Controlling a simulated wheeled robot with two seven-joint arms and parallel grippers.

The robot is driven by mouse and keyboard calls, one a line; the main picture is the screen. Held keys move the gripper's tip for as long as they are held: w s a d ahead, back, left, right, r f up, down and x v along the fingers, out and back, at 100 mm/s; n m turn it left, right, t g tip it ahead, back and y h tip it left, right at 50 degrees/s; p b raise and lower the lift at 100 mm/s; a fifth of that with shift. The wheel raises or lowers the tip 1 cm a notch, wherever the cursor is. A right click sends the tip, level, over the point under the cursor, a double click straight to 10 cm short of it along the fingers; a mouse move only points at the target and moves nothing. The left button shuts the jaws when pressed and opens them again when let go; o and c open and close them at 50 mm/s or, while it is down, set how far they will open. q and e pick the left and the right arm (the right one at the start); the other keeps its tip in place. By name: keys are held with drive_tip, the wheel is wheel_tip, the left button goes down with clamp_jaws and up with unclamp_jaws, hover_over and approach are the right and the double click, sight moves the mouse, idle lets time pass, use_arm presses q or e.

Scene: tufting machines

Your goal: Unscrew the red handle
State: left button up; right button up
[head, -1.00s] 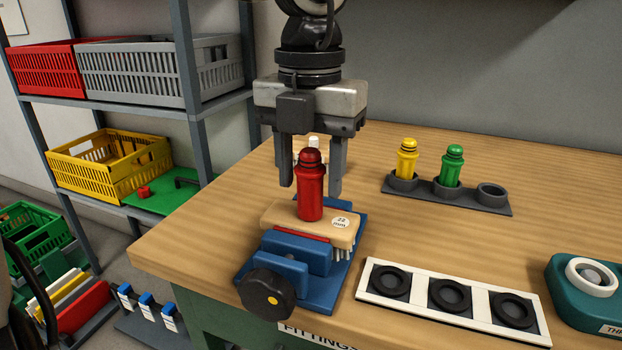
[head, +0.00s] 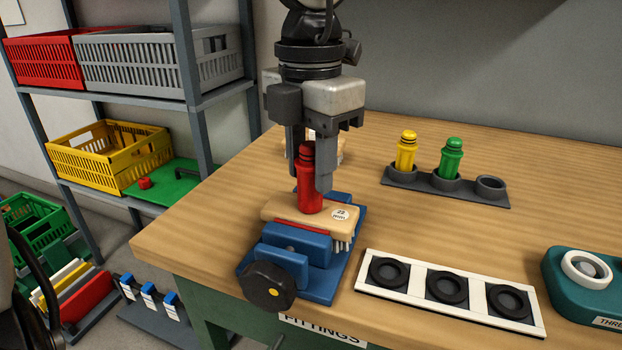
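The red handle (head: 308,185) stands upright on a wooden brush block (head: 283,212) with pale bristles. The block is held in a blue vise (head: 318,262) with a black knob (head: 268,287) at the front of the bench. My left gripper (head: 311,172) comes down from above with its fingers on either side of the red handle, and it looks shut on it. The far finger is partly hidden behind the handle. My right gripper is not in view.
A dark rack (head: 462,193) holds a yellow handle (head: 406,151) and a green handle (head: 450,158), with one empty cup. A white tray (head: 408,294) with black rings and a teal fixture (head: 580,300) stand at the right front. Shelves with crates (head: 160,68) stand left.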

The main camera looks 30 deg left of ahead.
use_arm(q)
drive_tip(key=n+b, duration=0.2)
drive_tip(key=n, duration=0.1)
drive_tip(key=shift+f, duration=0.25)
drive_tip(key=shift+c, duration=0.5)
drive_tip(key=n+b, duration=0.1)
drive_tip(key=n, duration=0.3)
drive_tip(key=shift+r, duration=0.15)
drive_tip(key=n, duration=0.3)
drive_tip(key=shift+n, duration=0.3)
drive_tip(key=n, duration=0.3)
drive_tip(key=shift+r+b, duration=0.1)
drive_tip(key=shift+b, duration=0.3)
drive_tip(key=n, duration=0.3)
drive_tip(key=shift+r+n, duration=0.1)
drive_tip(key=shift+n, duration=0.2)
drive_tip(key=o, duration=0.8)
drive_tip(key=shift+c, duration=0.2)
